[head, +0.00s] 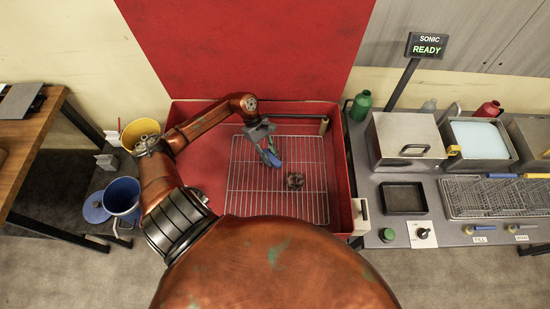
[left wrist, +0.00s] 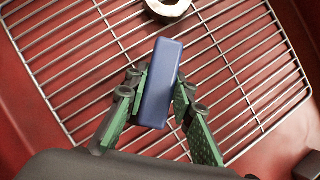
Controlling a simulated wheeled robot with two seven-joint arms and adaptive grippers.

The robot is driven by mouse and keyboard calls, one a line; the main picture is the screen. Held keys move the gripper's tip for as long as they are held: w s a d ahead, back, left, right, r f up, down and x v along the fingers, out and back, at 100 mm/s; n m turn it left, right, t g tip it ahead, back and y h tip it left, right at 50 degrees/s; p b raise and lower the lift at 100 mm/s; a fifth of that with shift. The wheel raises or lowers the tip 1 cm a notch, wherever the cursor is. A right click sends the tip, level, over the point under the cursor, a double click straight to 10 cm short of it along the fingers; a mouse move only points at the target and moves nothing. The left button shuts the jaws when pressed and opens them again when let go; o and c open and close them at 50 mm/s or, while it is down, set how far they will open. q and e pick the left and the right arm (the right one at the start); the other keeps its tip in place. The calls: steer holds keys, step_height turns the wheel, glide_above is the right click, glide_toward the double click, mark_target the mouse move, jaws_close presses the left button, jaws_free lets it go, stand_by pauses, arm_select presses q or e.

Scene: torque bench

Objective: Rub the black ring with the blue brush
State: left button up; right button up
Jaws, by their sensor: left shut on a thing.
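The blue brush (head: 275,159) is held between the fingers of my left gripper (head: 269,154), above the wire rack. In the left wrist view the brush (left wrist: 160,83) is a blue block, and the green-padded fingers of my left gripper (left wrist: 158,92) are shut on its two sides. Its bristles cannot be made out. The ring (head: 296,181) lies on the rack, just right of and below the brush in the head view, and looks dark and mottled. In the left wrist view the ring (left wrist: 168,9) looks greyish, cut off by the top edge, just beyond the brush's far end. My right gripper is not seen.
The wire rack (head: 243,185) lies in a red basin (head: 195,110) with raised walls. A grey bench (head: 455,235) with a lidded metal box (head: 405,137), black tray (head: 403,198) and baskets stands right. Yellow (head: 140,130) and blue (head: 122,194) buckets stand left.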

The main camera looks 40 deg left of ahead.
arm_select(q)
steer(key=shift+s+a, duration=0.35)
steer(key=shift+a, duration=0.15)
steer(key=shift+s+a+f+b, duration=0.1)
steer(key=shift+s+a+b, duration=0.65)
steer(key=shift+a, duration=0.4)
steer(key=shift+f, duration=0.1)
steer(key=shift+w+d+f+b, duration=0.1)
steer(key=shift+w+d+b, duration=0.2)
steer(key=shift+d+b, duration=0.2)
steer(key=shift+w+d+b, duration=0.25)
steer(key=shift+d+b, duration=0.15)
steer(key=shift+d, duration=0.05)
steer(key=shift+w+d+b, duration=0.45)
steer(key=shift+w+d, duration=0.1)
steer(key=shift+d, duration=0.25)
steer(key=shift+w+d+b, duration=0.4)
steer(key=shift+w+d, duration=0.1)
steer(key=shift+d, duration=0.25)
steer(key=shift+r, duration=0.25)
steer(key=shift+r+p, duration=1.4)
steer(key=shift+r, duration=1.55)
